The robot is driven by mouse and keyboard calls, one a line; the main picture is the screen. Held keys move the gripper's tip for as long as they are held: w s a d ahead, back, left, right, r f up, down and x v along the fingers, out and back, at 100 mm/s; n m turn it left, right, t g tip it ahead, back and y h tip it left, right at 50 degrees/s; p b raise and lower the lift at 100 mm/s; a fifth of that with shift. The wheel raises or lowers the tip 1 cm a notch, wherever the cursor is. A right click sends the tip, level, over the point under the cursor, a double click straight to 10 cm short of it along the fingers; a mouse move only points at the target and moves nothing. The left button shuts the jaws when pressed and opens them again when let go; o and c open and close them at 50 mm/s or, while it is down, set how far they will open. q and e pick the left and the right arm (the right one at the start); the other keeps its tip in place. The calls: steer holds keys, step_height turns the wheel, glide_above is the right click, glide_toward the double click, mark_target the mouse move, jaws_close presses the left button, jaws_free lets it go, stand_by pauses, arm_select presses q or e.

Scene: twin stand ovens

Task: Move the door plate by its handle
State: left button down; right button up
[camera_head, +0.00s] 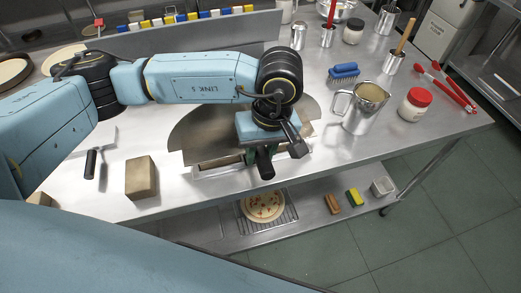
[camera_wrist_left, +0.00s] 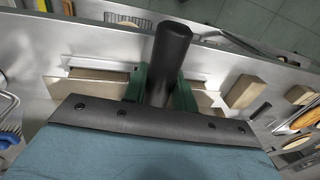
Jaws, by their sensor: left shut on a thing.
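The door plate (camera_head: 192,132) is a grey half-round metal plate with a straight flanged edge, at the front middle of the steel table in the head view. Part of it is hidden under my left arm. Its dark round handle (camera_head: 265,165) points toward the table's front edge. My left gripper (camera_head: 258,153) is shut on the handle from above. In the left wrist view the handle (camera_wrist_left: 170,55) stands between the green fingers of the gripper (camera_wrist_left: 160,85), and the flanged edge (camera_wrist_left: 90,74) shows behind it. My right gripper is not in view.
A tan block (camera_head: 141,178) and a scraper (camera_head: 94,160) lie left of the plate. A steel jug (camera_head: 365,108), a blue brush (camera_head: 343,73) and a red-lidded jar (camera_head: 414,104) stand to the right. A pizza (camera_head: 263,206) is on the lower shelf.

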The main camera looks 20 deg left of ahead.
arm_select(q)
steer(key=shift+r, duration=0.1)
steer(key=c, duration=1.2)
jaws_free()
steer(key=shift+o, duration=0.8)
step_height(320, 180, up, 13)
steer(key=w+d, duration=0.1)
steer(key=shift+d, duration=0.4)
